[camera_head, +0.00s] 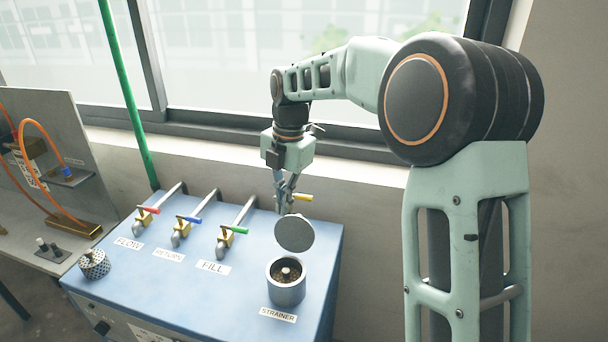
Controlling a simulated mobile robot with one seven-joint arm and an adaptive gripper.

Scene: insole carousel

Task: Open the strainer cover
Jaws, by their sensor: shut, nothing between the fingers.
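The strainer (286,293) is a grey metal cup at the right front of the blue bench, above the label STRAINER. Its mouth is uncovered, and a pale knob on a brownish inside shows. Its round grey cover (294,233) stands raised and tilted up above and behind the cup, its flat face toward the camera. My gripper (282,208) points down just behind and above the cover's upper left edge, its fingers shut and empty. Whether the fingertips touch the cover cannot be told; the cover partly hides that spot, and so does any hinge.
The blue bench (195,310) carries three valves with red (149,210), blue (189,219) and green (233,230) handles left of the strainer. A yellow handle (302,197) is beside my gripper. A perforated basket (95,264) sits at the left. The window wall is behind.

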